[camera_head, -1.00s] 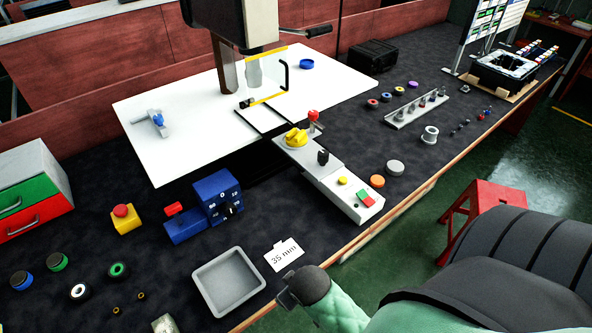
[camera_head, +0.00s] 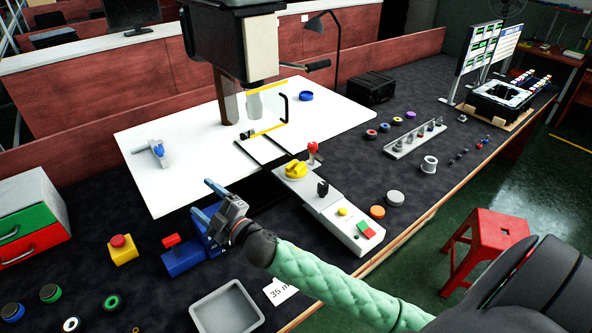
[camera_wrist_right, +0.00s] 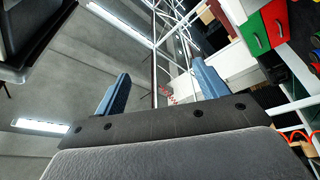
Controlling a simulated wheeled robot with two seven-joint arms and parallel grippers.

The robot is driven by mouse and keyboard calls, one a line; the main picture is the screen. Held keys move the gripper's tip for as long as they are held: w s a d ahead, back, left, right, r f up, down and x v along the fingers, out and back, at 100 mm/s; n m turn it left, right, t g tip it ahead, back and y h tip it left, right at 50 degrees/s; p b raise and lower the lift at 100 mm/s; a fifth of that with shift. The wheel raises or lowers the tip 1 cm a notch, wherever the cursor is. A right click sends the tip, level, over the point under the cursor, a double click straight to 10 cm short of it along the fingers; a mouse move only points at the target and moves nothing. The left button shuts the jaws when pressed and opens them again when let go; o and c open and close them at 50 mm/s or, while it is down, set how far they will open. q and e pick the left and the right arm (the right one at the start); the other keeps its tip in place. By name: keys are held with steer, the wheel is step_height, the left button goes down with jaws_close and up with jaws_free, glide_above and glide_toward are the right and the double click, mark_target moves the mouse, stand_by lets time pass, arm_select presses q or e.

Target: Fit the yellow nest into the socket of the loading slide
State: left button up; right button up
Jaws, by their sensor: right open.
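My left gripper does not show.
A white board (camera_head: 180,130) lies behind, with the machine head (camera_head: 240,50) hanging over it. A grey tray (camera_head: 226,310) is in front. Several small parts (camera_head: 412,138) stand on the right.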

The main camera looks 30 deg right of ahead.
steer(key=w+a+r+n+g+y, duration=0.1)
steer(key=a+r+n+g+y, duration=0.3)
steer(key=n+y, duration=0.35)
steer(key=n+g+h, duration=1.4)
steer(key=n+g, duration=0.1)
steer(key=n, duration=0.4)
glide_above(291, 163)
steer(key=shift+w+a, duration=0.1)
steer(key=shift+a, duration=0.15)
steer(key=shift+d+h, duration=0.25)
steer(key=shift+f+p, duration=0.8)
steer(key=shift+f, duration=0.45)
step_height(291, 163, down, 4)
steer(key=p, duration=0.3)
steer(key=shift+a+f, duration=0.1)
steer(key=shift+f, duration=0.15)
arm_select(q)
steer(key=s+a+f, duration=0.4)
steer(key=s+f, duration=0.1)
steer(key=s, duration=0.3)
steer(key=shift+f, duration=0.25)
arm_select(e)
steer(key=shift+f, duration=0.3)
